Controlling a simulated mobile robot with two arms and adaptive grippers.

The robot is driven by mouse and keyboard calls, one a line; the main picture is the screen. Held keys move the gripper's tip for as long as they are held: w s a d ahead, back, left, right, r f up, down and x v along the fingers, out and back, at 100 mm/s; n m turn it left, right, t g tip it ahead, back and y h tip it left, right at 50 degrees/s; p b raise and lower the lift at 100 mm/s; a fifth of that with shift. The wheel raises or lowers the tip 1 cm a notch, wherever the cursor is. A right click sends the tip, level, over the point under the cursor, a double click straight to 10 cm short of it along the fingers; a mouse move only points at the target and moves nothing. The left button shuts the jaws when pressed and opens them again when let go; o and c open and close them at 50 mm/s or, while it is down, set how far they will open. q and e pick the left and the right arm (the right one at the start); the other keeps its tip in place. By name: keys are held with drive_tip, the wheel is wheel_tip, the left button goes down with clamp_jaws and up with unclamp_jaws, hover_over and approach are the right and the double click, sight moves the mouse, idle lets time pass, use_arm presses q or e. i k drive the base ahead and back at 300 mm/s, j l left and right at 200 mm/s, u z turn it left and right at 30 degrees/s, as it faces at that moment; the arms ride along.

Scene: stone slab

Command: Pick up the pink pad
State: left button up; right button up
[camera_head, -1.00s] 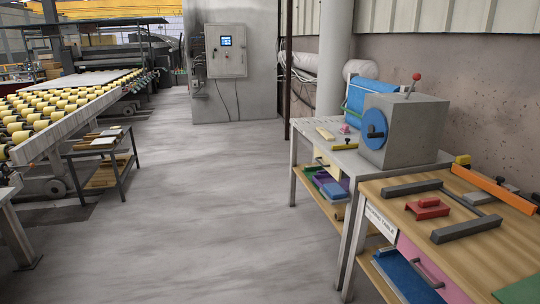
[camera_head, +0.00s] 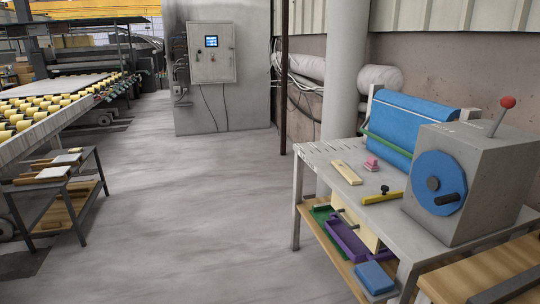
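A small pink pad (camera_head: 371,163) lies on the grey metal table (camera_head: 317,153) at the right. It sits near the front of the blue roll, to the right of a flat beige block (camera_head: 347,172). It looks like a stack of pink pieces, too small to make out fully. Neither of my grippers shows in the head view.
A grey machine (camera_head: 480,180) with a blue disc and red-knobbed lever stands at the table's right. A blue roll (camera_head: 415,122) lies behind the pad. A yellow tool (camera_head: 382,197) lies in front. The floor (camera_head: 200,220) to the left is clear.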

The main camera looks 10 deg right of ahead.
sight(371, 163)
drive_tip(key=i+z, duration=0.1)
drive_tip(key=i, duration=0.85)
drive_tip(key=i+j, duration=0.2)
drive_tip(key=i, duration=0.7)
drive_tip(key=l+z, duration=0.05)
